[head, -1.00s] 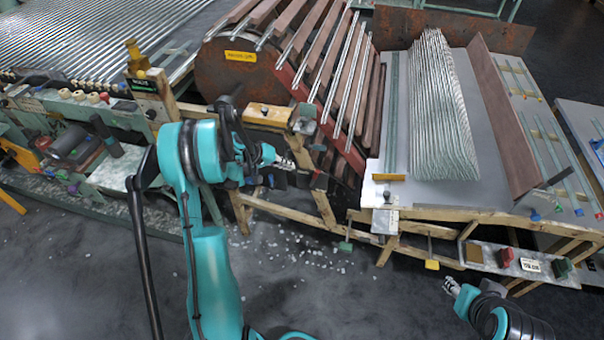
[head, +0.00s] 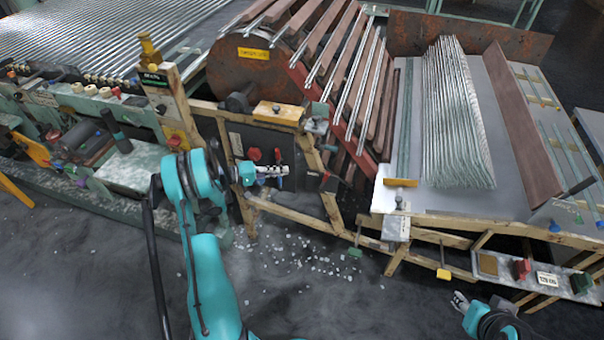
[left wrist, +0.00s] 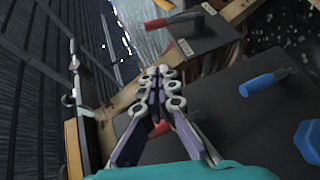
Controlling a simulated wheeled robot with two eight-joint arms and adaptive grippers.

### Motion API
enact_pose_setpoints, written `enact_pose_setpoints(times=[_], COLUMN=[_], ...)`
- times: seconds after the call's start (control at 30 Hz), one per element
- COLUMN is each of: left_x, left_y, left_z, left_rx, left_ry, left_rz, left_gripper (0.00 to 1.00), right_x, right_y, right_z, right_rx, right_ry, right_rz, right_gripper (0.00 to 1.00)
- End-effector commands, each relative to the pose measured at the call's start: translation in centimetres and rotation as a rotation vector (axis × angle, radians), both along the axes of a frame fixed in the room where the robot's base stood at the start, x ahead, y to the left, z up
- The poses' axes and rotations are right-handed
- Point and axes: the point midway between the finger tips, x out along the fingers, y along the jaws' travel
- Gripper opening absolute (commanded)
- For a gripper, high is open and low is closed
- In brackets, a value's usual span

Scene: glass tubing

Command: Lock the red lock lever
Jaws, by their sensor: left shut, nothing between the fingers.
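My left gripper (head: 274,171) is shut and empty in front of a dark panel (head: 241,135) on the wooden frame. Red parts (head: 254,154) show on that panel just above the gripper. In the left wrist view the closed fingers (left wrist: 158,85) fill the middle. A red-handled lever (left wrist: 166,21) is on a dark labelled block (left wrist: 205,42) beyond the fingertips, apart from them. Another red part (left wrist: 160,128) is mostly hidden behind the fingers. I cannot tell which red part is the lock lever. My right gripper (head: 460,300) is low at the right; its opening is unclear.
A blue handle (left wrist: 263,83) and a blue knob (left wrist: 308,142) are right of the fingers in the wrist view. The wooden frame (head: 290,212) and the rack of glass tubes (head: 345,85) stand close by. Glass bits litter the floor (head: 310,275).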

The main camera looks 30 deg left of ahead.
Motion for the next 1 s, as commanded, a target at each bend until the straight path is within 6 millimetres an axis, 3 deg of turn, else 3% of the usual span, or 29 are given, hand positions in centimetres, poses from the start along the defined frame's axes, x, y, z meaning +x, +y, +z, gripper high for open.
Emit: enact_pose_setpoints(times=[0.5, 0.7, 1.0], left_x=[7.1, 6.9, 6.9], left_y=[-6.8, -9.3, -10.1], left_z=[-2.4, -2.9, -2.9], left_rx=[0.001, 0.001, 0.001], left_ry=[0.001, 0.000, 0.001], left_rz=[-0.003, -0.001, -0.001], left_gripper=[0.00, 0.00, 0.00], right_x=[0.0, 0.0, 0.0], right_y=[0.0, 0.0, 0.0], right_z=[-3.5, -4.5, -4.7], right_rx=[0.000, 0.000, 0.000], right_ry=[0.000, 0.000, 0.000], right_rz=[0.000, 0.000, 0.000], right_gripper=[0.40, 0.40, 0.40])
